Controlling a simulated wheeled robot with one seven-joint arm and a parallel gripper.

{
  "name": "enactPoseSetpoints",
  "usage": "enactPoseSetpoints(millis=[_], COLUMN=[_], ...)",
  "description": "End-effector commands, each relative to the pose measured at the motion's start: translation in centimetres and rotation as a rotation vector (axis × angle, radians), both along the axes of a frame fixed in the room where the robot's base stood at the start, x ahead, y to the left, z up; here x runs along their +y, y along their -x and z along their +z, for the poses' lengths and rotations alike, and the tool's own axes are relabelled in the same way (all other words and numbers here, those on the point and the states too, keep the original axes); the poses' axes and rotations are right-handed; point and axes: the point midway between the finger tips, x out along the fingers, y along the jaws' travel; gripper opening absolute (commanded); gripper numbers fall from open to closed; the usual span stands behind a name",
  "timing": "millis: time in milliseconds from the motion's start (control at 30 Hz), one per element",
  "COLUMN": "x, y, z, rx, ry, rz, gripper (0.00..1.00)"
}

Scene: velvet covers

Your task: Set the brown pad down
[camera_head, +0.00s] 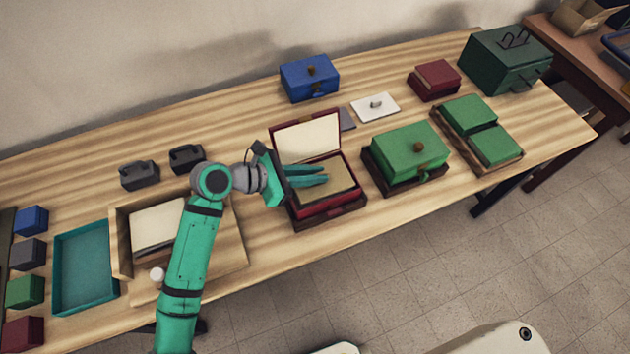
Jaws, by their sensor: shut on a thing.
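My gripper (324,175) reaches in from the left with its teal fingers shut on the brown pad (342,179). The pad is a flat tan-brown piece over the opening of the red box (313,210). The box's lid stands open at the back and shows a cream lining (306,143). The box sits on a dark brown base (352,209). I cannot tell whether the pad touches the inside of the box or is held just above it. The fingers cover part of the pad.
A green box (405,148) with a knob stands to the right. A white plate with a knob (375,106) and a blue box (309,79) lie behind. Bare wood lies along the table's back left.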

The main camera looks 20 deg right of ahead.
Motion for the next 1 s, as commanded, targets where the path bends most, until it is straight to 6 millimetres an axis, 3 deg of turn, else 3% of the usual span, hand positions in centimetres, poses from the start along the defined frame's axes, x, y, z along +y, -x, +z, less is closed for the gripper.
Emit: enactPoseSetpoints(millis=[400, 767, 800, 867, 1000], x=[-0.1, -0.1, -0.1, -0.1, -0.1], y=[0.0, 0.0, 0.0, 0.0, 0.0], z=[-3.9, -4.3, -4.4, -4.3, -4.3], rx=[0.001, 0.000, 0.000, 0.000, 0.000], ry=[0.002, 0.001, 0.000, 0.001, 0.001], rz=[0.000, -0.001, -0.001, -0.001, -0.002], gripper=[0.00, 0.00, 0.14, 0.28, 0.31])
